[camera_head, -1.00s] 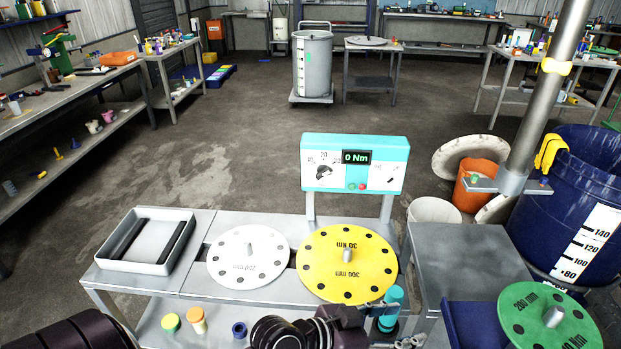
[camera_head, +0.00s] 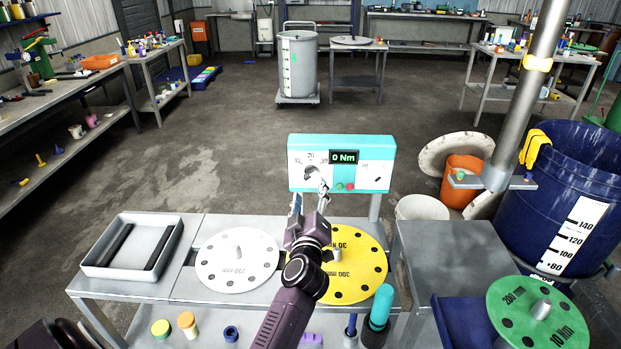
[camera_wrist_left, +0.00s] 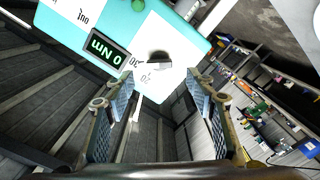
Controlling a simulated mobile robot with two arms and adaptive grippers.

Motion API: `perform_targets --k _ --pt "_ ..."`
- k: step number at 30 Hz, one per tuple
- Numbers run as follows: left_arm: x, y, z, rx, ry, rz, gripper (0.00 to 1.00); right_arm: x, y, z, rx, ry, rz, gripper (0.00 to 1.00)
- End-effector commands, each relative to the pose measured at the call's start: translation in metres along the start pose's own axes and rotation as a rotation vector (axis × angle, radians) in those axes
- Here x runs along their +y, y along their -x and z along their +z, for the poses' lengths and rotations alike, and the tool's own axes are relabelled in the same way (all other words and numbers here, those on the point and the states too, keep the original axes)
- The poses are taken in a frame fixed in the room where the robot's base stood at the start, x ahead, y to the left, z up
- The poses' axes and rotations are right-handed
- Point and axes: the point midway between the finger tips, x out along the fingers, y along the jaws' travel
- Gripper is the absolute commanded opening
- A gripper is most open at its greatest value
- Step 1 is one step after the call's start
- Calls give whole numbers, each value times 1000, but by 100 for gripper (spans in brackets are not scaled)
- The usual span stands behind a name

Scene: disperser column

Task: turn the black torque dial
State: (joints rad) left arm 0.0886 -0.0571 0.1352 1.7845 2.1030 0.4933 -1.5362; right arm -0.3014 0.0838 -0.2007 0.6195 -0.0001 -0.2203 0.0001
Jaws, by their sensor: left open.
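The black torque dial (camera_head: 312,173) is on the white left part of the turquoise control panel (camera_head: 340,142). The panel's display (camera_head: 344,157) reads 0 Nm. My left gripper (camera_head: 311,198) is in front of the panel, just below the dial, with its fingers pointing up at it. In the left wrist view the dial (camera_wrist_left: 159,56) lies ahead, between and beyond the open fingertips (camera_wrist_left: 164,85), with nothing between them. The fingers look apart from the dial. My right gripper is not in view.
Green and red buttons (camera_head: 344,187) sit low on the panel, right of the dial. Below are a white disc (camera_head: 215,265), a yellow disc (camera_head: 365,262) partly behind my arm, and a tray (camera_head: 176,222). A grey stand (camera_head: 455,255) is right.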

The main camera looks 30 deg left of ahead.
Motion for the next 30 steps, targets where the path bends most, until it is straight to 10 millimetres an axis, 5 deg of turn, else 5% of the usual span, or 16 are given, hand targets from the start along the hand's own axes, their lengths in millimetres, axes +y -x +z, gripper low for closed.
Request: perform_targets --k 15,26,30 --pt "1 -69 -1 1 1 3 51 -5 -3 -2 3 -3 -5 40" --pt "1 -74 -1 0 0 4 51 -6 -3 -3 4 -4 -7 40" --pt "1 -74 -1 0 0 4 36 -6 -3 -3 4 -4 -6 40"
